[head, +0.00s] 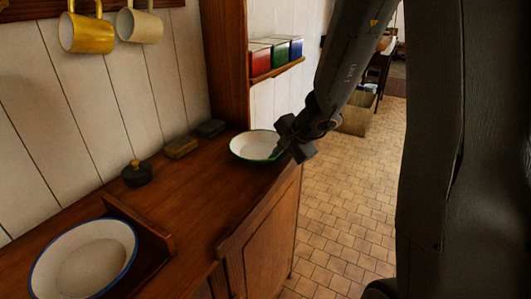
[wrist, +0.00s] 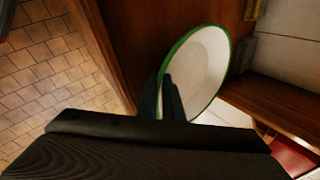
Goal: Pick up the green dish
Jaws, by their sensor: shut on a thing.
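The green dish (head: 252,145) is a white dish with a green rim at the far end of the wooden counter, near its front corner. My gripper (head: 281,150) is at the dish's right edge. In the wrist view the dish (wrist: 203,66) shows with my gripper (wrist: 170,98) shut on its near rim. The fingers hide a small part of the rim. I cannot tell whether the dish is touching the counter or slightly above it.
A blue-rimmed white dish (head: 84,262) sits at the near left of the counter (head: 190,195), beside a raised wooden edge (head: 140,222). A dark lidded pot (head: 137,174) and small blocks (head: 181,147) line the wall. Mugs (head: 86,32) hang above. Tiled floor (head: 340,215) lies open to the right.

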